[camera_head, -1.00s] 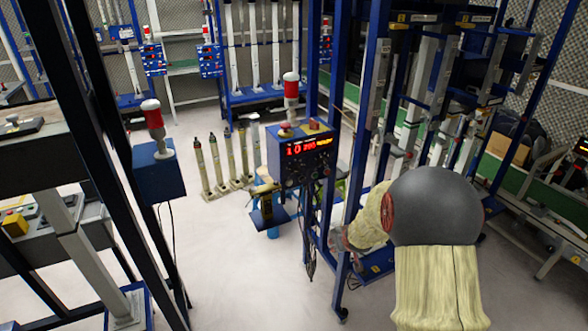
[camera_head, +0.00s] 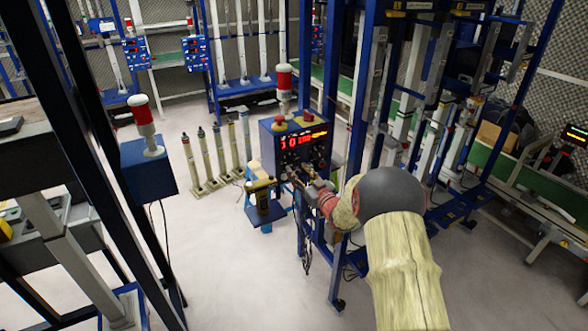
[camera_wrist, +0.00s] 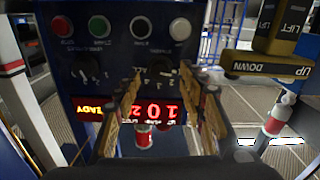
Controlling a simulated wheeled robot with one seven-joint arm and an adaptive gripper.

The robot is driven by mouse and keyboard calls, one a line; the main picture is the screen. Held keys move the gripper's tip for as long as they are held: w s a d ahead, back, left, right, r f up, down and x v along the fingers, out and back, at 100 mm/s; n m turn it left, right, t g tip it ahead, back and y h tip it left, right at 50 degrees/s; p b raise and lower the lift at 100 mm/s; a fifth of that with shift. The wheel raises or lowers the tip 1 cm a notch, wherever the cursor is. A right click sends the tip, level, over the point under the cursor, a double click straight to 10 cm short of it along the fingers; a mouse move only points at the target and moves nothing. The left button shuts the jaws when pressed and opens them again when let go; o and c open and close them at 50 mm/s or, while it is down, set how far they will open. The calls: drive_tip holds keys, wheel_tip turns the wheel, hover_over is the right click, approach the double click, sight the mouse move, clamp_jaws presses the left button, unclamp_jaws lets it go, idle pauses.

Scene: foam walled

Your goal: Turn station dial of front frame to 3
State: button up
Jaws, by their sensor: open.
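The front frame's blue control box (camera_head: 293,150) has a lit red display and small controls on its face. In the wrist view the panel (camera_wrist: 122,45) is upside down. A dark dial (camera_wrist: 161,76) with small numerals around it lies between my finger lines, just beyond the tips; its pointer setting is not readable. Another dark dial (camera_wrist: 96,70) is beside it. My gripper (camera_wrist: 165,88) is open, with one finger on each side of the first dial; contact is not visible. In the head view my gripper (camera_head: 303,178) is at the lower face of the box.
Red, green, black and white buttons (camera_wrist: 98,27) line the panel. A red-and-white lamp (camera_head: 284,80) stands on the box. Blue frame posts (camera_head: 352,130) stand close to my arm.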

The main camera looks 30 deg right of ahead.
sight(293, 165)
drive_tip(key=shift+w+b, duration=0.3)
drive_tip(key=shift+w, duration=1.6)
drive_tip(key=shift+c, duration=0.3)
clamp_jaws()
